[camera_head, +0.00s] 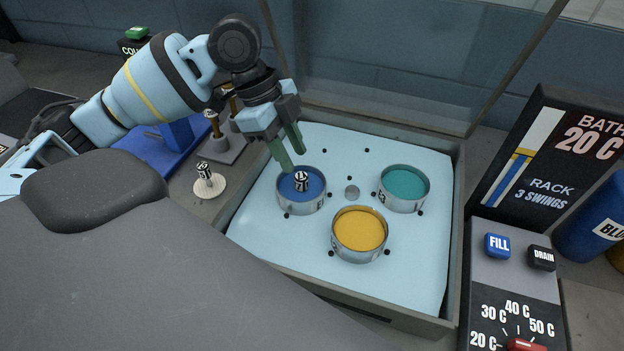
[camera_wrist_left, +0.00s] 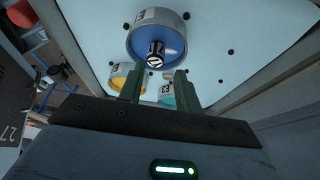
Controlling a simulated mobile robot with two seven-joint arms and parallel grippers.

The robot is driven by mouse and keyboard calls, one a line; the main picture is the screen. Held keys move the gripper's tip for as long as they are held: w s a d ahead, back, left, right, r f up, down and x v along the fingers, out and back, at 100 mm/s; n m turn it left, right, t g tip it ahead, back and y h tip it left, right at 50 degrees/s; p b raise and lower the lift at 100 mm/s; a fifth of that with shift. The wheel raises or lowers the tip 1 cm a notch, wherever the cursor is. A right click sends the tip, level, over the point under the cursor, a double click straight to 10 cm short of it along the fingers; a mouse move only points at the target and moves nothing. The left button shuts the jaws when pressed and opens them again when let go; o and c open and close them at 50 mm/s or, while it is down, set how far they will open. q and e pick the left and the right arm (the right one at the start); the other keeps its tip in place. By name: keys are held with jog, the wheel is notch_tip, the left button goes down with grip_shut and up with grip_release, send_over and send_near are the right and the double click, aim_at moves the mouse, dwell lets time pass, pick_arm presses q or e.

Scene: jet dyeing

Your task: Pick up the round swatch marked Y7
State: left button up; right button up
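A blue-filled round metal cup (camera_head: 290,196) sits on the pale blue tray; a black-and-white knob (camera_head: 302,181) stands in it. A white round swatch (camera_head: 208,188) with a similar knob lies left of the tray. I cannot read Y7 on either. My left gripper (camera_head: 291,160) is open and empty, its green fingers just above and behind the blue cup's knob. In the left wrist view the knob (camera_wrist_left: 155,53) appears beyond the gap between the fingertips (camera_wrist_left: 158,75), apparently untouched. My right gripper is not in view.
Teal (camera_head: 404,186) and yellow (camera_head: 359,232) cups share the tray, whose raised rim (camera_head: 455,220) surrounds them. A clear lid panel stands up behind. A control box (camera_head: 515,285) stands at right, a blue stand (camera_head: 165,145) at left.

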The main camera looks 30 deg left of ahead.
aim_at(303, 176)
pick_arm(q)
jog(key=shift+s, duration=0.15)
jog(key=shift+s+d+f, duration=0.15)
jog(key=shift+f, duration=0.15)
jog(key=shift+d+f, duration=0.2)
jog(key=shift+f, duration=0.25)
jog(key=shift+d+f, duration=0.1)
jog(key=shift+f, duration=0.25)
jog(key=shift+d+f, duration=0.1)
jog(key=shift+f, duration=0.05)
jog(key=shift+d+f, duration=0.15)
jog(key=shift+f, duration=0.15)
jog(key=shift+x, duration=2.2)
jog(key=shift+r, duration=0.1)
grip_shut()
jog(key=shift+r, duration=0.5)
notch_tip(303, 176, up, 8)
jog(key=shift+r+p, duration=0.1)
jog(key=shift+p, duration=0.2)
jog(key=shift+d+r, duration=0.1)
jog(key=shift+r, duration=0.3)
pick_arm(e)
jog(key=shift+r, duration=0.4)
